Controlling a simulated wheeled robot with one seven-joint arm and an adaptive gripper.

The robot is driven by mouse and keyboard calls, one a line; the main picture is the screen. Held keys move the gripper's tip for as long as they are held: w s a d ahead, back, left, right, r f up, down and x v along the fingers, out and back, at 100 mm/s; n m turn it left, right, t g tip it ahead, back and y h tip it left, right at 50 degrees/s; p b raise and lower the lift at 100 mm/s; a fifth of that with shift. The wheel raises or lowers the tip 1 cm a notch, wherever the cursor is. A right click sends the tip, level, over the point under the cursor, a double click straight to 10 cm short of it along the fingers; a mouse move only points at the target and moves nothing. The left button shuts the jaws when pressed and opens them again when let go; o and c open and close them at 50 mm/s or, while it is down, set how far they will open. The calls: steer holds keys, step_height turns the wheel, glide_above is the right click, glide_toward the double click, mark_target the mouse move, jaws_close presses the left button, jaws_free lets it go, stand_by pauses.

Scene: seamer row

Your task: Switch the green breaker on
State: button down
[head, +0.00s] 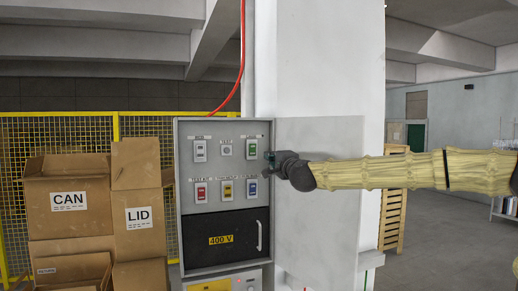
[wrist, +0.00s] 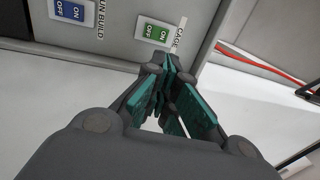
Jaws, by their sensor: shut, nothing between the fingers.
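The green breaker (head: 252,148) is at the top right of the grey panel (head: 188,168) in the head view. In the wrist view the green breaker (wrist: 157,32) shows at the top, with ON and OFF marks and a label reading CAGE beside it. I cannot tell which way its switch is set. My gripper (head: 269,157) is just right of and slightly below the breaker in the head view. In the wrist view my gripper (wrist: 164,68) has its fingers together and empty, their tips just below the breaker. I cannot tell whether they touch the panel.
The blue breaker (head: 251,187) is below the green one, beside yellow (head: 226,189) and red (head: 201,191) breakers. A black 400 V door (head: 222,240) is underneath. A white pillar (head: 320,60) stands behind my arm. Cardboard boxes (head: 85,225) are at the left.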

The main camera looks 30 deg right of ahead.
mark_target(256, 146)
steer(key=shift+w, duration=0.1)
steer(key=b+x, duration=0.1)
steer(key=b, duration=0.2)
steer(key=b+x, duration=0.2)
steer(key=b, duration=0.2)
steer(key=shift+w+d+f, duration=0.2)
steer(key=shift+w+f, duration=0.15)
steer(key=shift+f, duration=0.05)
steer(key=b, duration=0.3)
steer(key=shift+w+r, duration=0.1)
steer(key=shift+w, duration=0.2)
steer(key=b, duration=0.2)
steer(key=shift+w+r+b, duration=0.2)
steer(key=shift+r+b, duration=0.05)
steer(key=shift+b, duration=0.1)
steer(key=shift+p+x, duration=2.6)
steer(key=shift+x, duration=1.95)
